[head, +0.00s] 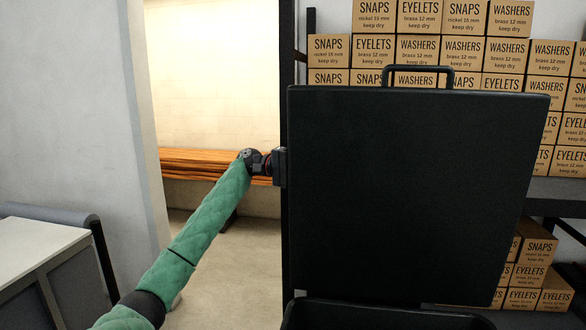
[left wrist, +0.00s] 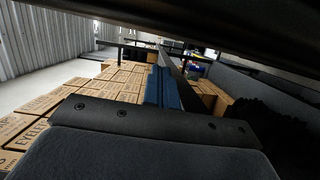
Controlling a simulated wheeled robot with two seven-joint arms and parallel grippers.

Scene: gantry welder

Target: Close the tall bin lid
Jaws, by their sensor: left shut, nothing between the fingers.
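The tall bin's black lid (head: 415,190) stands raised and nearly upright in the head view, with a handle (head: 418,72) at its top edge. Part of the dark bin rim (head: 385,312) shows below it at the bottom. My left gripper (head: 280,166), at the end of the green-sleeved arm, is at the lid's left edge, about a third of the way down. It is shut and holds nothing. Its fingertips are hidden, and I cannot tell whether they touch the lid. My right gripper is not in view.
Shelves of stacked cardboard boxes (head: 455,50) stand behind the lid. A doorway with a wooden bench (head: 200,162) opens to its left. A white-topped cabinet (head: 35,250) is at the lower left. The left wrist view shows several boxes (left wrist: 115,85) beyond a dark bolted bar (left wrist: 150,122).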

